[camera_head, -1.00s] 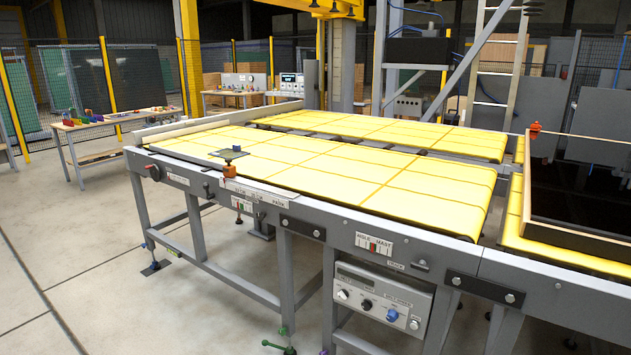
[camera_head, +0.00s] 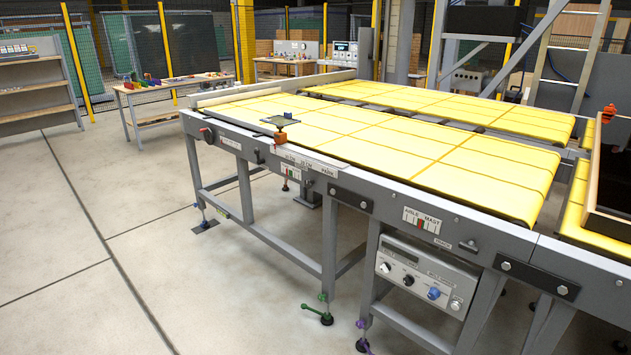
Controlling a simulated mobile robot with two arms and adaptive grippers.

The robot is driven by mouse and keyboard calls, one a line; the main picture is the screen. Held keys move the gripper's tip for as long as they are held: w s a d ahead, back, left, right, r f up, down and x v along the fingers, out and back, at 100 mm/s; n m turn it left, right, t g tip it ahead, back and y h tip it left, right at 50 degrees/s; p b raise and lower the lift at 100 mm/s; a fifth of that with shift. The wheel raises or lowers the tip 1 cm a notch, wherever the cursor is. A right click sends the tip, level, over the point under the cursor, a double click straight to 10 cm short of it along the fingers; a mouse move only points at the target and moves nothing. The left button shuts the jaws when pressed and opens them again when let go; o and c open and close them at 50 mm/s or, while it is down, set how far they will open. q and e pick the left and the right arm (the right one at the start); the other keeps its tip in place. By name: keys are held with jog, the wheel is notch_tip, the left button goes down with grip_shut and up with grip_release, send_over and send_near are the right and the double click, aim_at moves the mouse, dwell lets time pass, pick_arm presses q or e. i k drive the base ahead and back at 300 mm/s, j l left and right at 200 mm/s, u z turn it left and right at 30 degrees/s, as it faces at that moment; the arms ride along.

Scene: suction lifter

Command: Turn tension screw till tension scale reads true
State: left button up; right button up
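A long grey conveyor table with yellow belts (camera_head: 400,150) stands in front of me. A black round knob (camera_head: 207,135) sits on the left end of its side rail, with a pale label strip (camera_head: 231,143) just right of it. A small scale plate with red and green marks (camera_head: 290,171) is lower on the rail. Another scale plate lettered "AISLE MAST" (camera_head: 422,221) has a red and green mark near its middle. I cannot tell which is the tension scale, and the readings are too small. Neither gripper is in view.
A control box with knobs (camera_head: 428,278) hangs under the rail. An orange block with a blue-grey plate (camera_head: 281,130) sits at the belt edge. Green (camera_head: 321,310) and purple (camera_head: 364,335) levelling feet stand below. The floor at left (camera_head: 80,250) is clear; benches stand behind.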

aim_at(309, 183)
jog(key=i+j+z, duration=0.15)
jog(key=i+j, duration=0.25)
jog(key=i+j+z, duration=0.1)
jog(key=i+j, duration=0.25)
jog(key=j, duration=0.2)
jog(key=i+j+z, duration=0.15)
jog(key=i+j, duration=0.2)
jog(key=j, duration=0.15)
